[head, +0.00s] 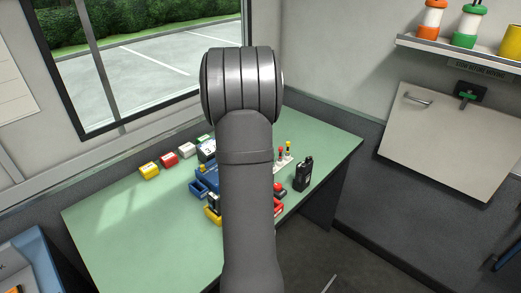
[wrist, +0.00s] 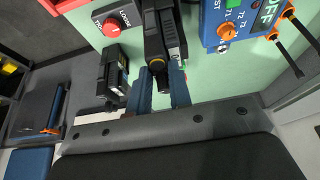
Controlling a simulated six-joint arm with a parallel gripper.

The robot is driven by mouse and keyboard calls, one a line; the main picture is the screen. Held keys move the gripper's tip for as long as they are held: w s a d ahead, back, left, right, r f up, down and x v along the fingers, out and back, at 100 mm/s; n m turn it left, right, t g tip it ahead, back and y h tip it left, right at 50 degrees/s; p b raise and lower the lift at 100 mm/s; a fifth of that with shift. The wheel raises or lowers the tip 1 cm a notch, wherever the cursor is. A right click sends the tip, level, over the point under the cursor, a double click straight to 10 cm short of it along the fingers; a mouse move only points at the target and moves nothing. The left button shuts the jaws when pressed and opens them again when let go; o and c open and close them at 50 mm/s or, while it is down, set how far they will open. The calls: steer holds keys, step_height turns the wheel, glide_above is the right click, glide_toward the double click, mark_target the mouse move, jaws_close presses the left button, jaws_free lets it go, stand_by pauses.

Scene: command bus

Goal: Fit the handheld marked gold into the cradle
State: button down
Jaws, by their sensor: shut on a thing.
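In the wrist view my gripper (wrist: 160,72) is shut on a black handheld (wrist: 154,45). A thin yellow strip and a pale label show on the handheld's right side. A second black handheld (wrist: 115,72) is to the left of the held one, apart from it. It also shows in the head view (head: 303,174), upright near the right end of the green table. In the head view my arm hides my gripper and the held handheld. I cannot make out the cradle for certain. Small blue (head: 198,190) and yellow (head: 212,216) holders show beside my arm.
A box with a red knob (wrist: 112,27) is at the upper left of the wrist view; a blue box (wrist: 222,22) with switches and cables is at the right. The table's left part (head: 120,225) is clear.

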steer(key=shift+f, duration=0.95)
steer(key=c, duration=0.9)
jaws_free()
steer(key=shift+r, duration=3.5)
